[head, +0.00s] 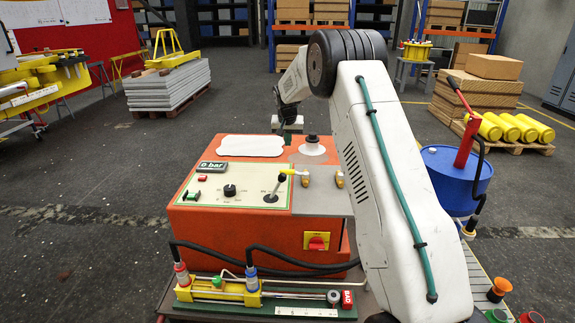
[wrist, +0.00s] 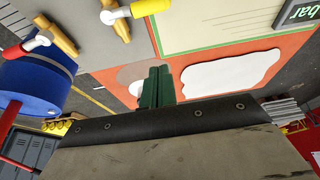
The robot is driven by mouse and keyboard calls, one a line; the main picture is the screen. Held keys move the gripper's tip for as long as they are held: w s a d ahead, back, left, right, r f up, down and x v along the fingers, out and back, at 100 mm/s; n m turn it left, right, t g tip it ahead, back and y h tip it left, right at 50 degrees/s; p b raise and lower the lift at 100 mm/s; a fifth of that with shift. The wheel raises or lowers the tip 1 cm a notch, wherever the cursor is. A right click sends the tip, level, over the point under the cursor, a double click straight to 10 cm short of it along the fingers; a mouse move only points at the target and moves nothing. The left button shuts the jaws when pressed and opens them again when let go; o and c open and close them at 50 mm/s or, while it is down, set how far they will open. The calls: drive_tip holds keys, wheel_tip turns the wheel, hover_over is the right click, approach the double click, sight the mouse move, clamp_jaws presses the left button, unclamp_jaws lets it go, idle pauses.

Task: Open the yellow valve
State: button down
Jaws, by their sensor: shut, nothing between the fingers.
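The yellow valve has a brass body, a white pivot and a yellow handle (head: 287,171). It sits at the right edge of the cream panel on the orange machine, and its handle lies over the panel. In the wrist view the yellow handle (wrist: 150,7) is at the top edge, cut off by the frame. My gripper (wrist: 155,70) has its green fingers together and empty, over the far part of the machine top. The valve is apart from the fingers, nearer the head camera.
A second valve with a red handle (wrist: 14,54) is beside the yellow one. A white pad (head: 250,146) lies on the orange machine (head: 245,240). A blue barrel (head: 452,175) stands right.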

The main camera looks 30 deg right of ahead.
sight(294, 174)
drive_tip(key=shift+f, duration=0.15)
drive_tip(key=x, duration=1)
drive_tip(key=shift+s+a+f, duration=0.1)
drive_tip(key=shift+s+a, duration=0.3)
drive_tip(key=shift+s, duration=0.2)
drive_tip(key=shift+s+a+f, duration=0.1)
drive_tip(key=shift+s+a, duration=0.3)
drive_tip(key=shift+s, duration=0.2)
drive_tip(key=shift+s+a, duration=0.3)
drive_tip(key=shift+s, duration=0.15)
drive_tip(key=shift+a, duration=0.15)
